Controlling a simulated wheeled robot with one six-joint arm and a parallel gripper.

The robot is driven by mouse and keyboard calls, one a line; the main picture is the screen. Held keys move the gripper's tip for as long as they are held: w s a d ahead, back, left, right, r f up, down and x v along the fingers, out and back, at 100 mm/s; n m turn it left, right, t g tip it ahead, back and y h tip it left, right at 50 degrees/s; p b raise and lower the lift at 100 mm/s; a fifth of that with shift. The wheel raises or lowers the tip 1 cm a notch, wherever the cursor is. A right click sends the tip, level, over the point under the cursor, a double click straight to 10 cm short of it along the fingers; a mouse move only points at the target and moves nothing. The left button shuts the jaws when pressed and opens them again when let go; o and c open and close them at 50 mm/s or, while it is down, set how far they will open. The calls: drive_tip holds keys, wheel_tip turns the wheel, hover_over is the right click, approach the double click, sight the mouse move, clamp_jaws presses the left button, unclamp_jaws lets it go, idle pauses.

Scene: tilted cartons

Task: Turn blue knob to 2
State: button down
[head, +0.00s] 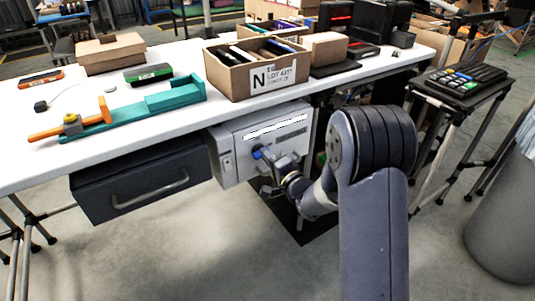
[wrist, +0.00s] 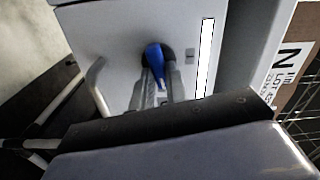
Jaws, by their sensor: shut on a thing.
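The blue knob (wrist: 154,60) sits on the front of a light grey box (head: 234,157) mounted under the white table. In the wrist view my gripper (wrist: 158,80) has its two fingers on either side of the knob, shut on it. In the head view the knob (head: 257,152) shows as a small blue spot at the tip of my gripper (head: 266,162). The knob's pointer looks slightly tilted in the wrist view. The number marks around it are too small or hidden to read.
A grey drawer (head: 145,185) with a handle hangs left of the box. A carton (head: 255,80) marked N stands on the table (head: 190,118) above. A teal and orange tool (head: 130,110) lies left. A black keypad (head: 462,83) rests on a stand at the right.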

drive_tip(key=shift+m+p, duration=0.35)
drive_tip(key=shift+m, duration=0.85)
drive_tip(key=shift+f, duration=0.1)
drive_tip(key=c, duration=1.4)
unclamp_jaws()
drive_tip(key=p+v, duration=0.1)
drive_tip(key=v, duration=1)
drive_tip(key=shift+w, duration=0.2)
